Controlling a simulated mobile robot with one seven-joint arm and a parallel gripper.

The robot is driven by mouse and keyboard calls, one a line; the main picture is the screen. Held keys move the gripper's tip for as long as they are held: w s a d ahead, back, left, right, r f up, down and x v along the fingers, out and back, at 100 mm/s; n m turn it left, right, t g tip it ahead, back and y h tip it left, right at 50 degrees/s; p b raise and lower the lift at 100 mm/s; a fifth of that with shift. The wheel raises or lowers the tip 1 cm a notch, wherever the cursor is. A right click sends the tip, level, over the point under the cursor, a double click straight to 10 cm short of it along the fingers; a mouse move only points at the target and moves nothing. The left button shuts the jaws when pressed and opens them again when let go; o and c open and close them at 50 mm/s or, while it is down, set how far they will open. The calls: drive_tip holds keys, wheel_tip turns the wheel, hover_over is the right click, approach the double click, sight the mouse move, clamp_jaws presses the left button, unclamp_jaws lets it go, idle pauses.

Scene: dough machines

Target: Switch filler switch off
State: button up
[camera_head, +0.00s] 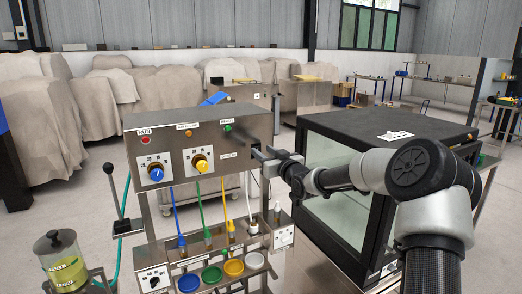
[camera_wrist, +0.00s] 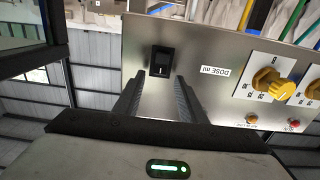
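The filler switch is a black rocker (camera_wrist: 161,58) on the steel front panel of the filler machine (camera_head: 225,140). In the wrist view it sits just beyond my gripper (camera_wrist: 159,78), centred between the two fingertips. The fingers are apart with nothing between them. In the head view my gripper (camera_head: 262,157) reaches in from the right to the panel's right end, and the switch is mostly hidden behind it. I cannot tell whether a finger touches the rocker, or which side of it is pressed.
A yellow knob (camera_wrist: 282,88) and a small amber light (camera_wrist: 252,119) are beside the switch. A blue knob (camera_head: 157,173) is further left. Coloured tubes and cups (camera_head: 211,273) are below. A black-topped glass cabinet (camera_head: 385,125) stands close on the right, under my arm.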

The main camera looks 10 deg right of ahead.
drive_tip(key=shift+x, duration=1.2)
clamp_jaws()
drive_tip(key=f+t+b, duration=0.1)
drive_tip(key=t+b, duration=0.1)
drive_tip(key=b, duration=0.5)
drive_tip(key=shift+s+y+b, duration=0.15)
drive_tip(key=shift+y+b, duration=0.15)
drive_tip(key=shift+r, duration=0.15)
